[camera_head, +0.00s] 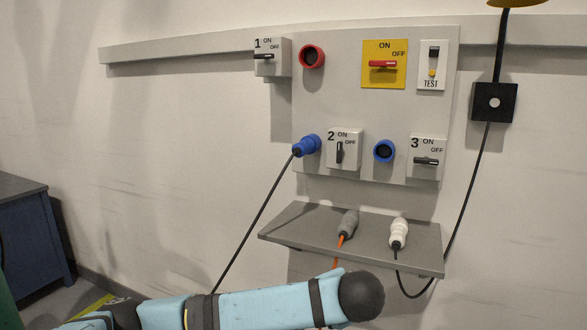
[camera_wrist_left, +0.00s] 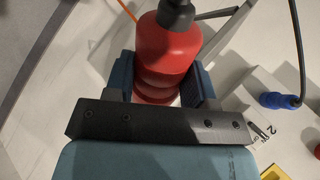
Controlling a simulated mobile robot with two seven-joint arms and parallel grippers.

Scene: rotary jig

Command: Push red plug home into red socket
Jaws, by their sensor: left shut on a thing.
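My left gripper (camera_wrist_left: 165,82) is shut on the red plug (camera_wrist_left: 165,48) in the left wrist view, with one finger on each side of it. The plug has a dark grey cable end. In the head view the red socket (camera_head: 312,57) is a red ring with a dark, empty opening, at the upper left of the grey panel (camera_head: 345,105). My left arm crosses the bottom of the head view; its gripper and the red plug do not show there. My right gripper is in neither view.
Switch 1 (camera_head: 270,57) sits just left of the red socket. A blue plug (camera_head: 307,146) with a black cable is in the panel beside switch 2 (camera_head: 344,150). An empty blue socket (camera_head: 384,151) is to the right. A shelf (camera_head: 290,225) below bears a grey plug (camera_head: 348,223) and a white plug (camera_head: 398,231).

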